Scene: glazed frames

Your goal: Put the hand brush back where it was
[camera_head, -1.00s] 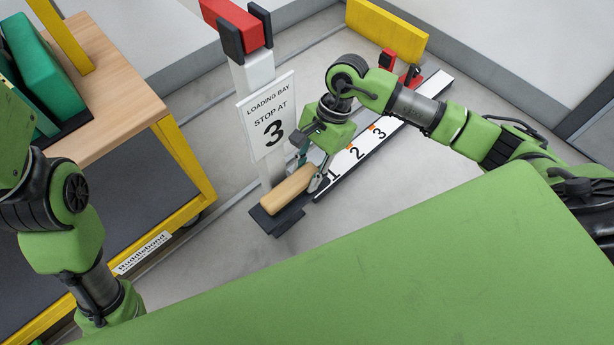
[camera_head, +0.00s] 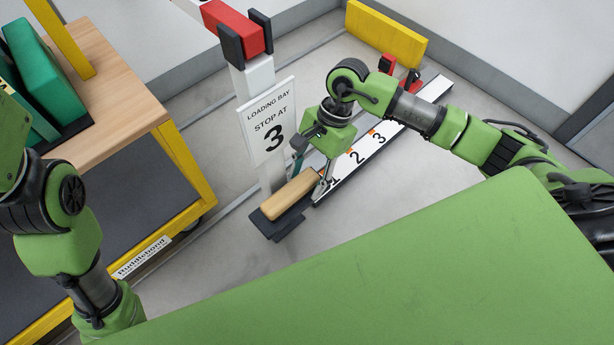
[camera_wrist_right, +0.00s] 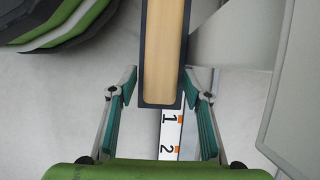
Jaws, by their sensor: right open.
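I cannot pick out a clear hand brush. A long pale wooden block (camera_head: 289,196) lies in a dark shallow holder (camera_head: 268,226) at the near end of a numbered strip; I cannot tell if it is the brush. It also shows in the right wrist view (camera_wrist_right: 165,45). My right gripper (camera_head: 311,177) is open at the strip-side end of the block. In the right wrist view its green-padded fingers (camera_wrist_right: 159,75) stand on either side of the holder's end, with gaps, holding nothing. Only my left arm shows at the left; its gripper is out of view.
The white numbered strip (camera_head: 365,148) runs away to a red piece (camera_head: 387,63) and a yellow block (camera_head: 387,31). A yellow-framed cart (camera_head: 185,165) is at left. Floor right of the strip is clear.

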